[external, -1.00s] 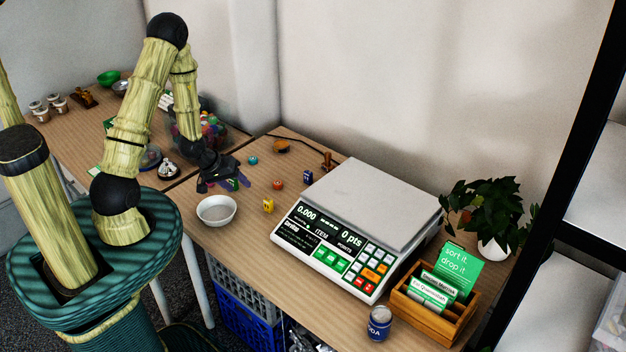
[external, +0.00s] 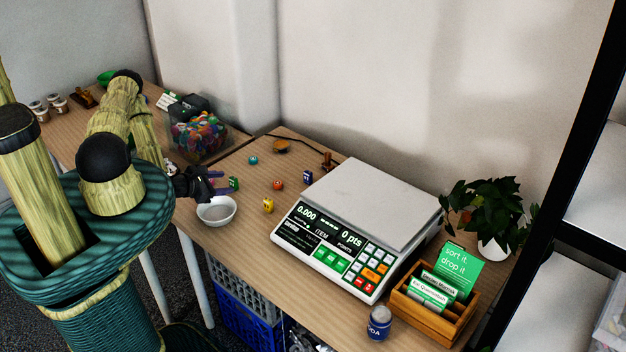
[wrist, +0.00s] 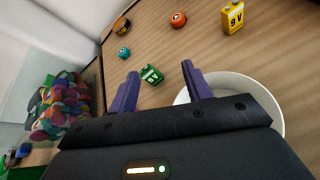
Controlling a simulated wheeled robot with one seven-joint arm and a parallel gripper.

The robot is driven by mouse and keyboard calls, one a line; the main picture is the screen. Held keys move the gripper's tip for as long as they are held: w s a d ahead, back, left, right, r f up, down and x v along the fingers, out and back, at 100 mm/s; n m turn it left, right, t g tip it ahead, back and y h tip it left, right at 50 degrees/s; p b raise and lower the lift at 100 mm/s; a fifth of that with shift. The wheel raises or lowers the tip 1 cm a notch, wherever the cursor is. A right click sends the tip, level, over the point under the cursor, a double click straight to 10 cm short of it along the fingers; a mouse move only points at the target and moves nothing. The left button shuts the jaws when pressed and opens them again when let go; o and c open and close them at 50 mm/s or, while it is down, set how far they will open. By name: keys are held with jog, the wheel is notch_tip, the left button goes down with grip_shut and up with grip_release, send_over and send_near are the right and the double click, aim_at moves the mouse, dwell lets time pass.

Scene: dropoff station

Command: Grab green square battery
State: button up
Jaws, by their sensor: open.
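The green square battery (wrist: 152,75) lies on the wooden table, seen in the wrist view between and slightly beyond the fingertips. In the external view the green battery (external: 233,183) is just right of my gripper. My gripper (wrist: 158,78) has two purple fingers, spread open and empty. It is low over the table beside the white bowl, and it also shows in the external view (external: 216,184). I cannot tell whether either finger touches the battery.
A white bowl (external: 217,211) stands close by the gripper. A large scale (external: 355,225) stands right; a tub of colourful pieces (external: 197,137) stands behind.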

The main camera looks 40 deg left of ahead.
jog(key=n+y, duration=0.1)
jog(key=n, duration=0.1)
jog(key=s+a+n, duration=0.1)
jog(key=n, duration=0.1)
jog(key=a+n+y, duration=0.1)
jog(key=n, duration=0.1)
jog(key=shift+s+a+f+n+t+y, duration=0.15)
jog(key=shift+n+t+y, duration=0.15)
jog(key=shift+w+f+b, duration=0.4)
jog(key=shift+w+b, duration=0.1)
jog(key=shift+b, duration=0.15)
jog(key=shift+w+a, duration=0.1)
jog(key=shift+w, duration=0.2)
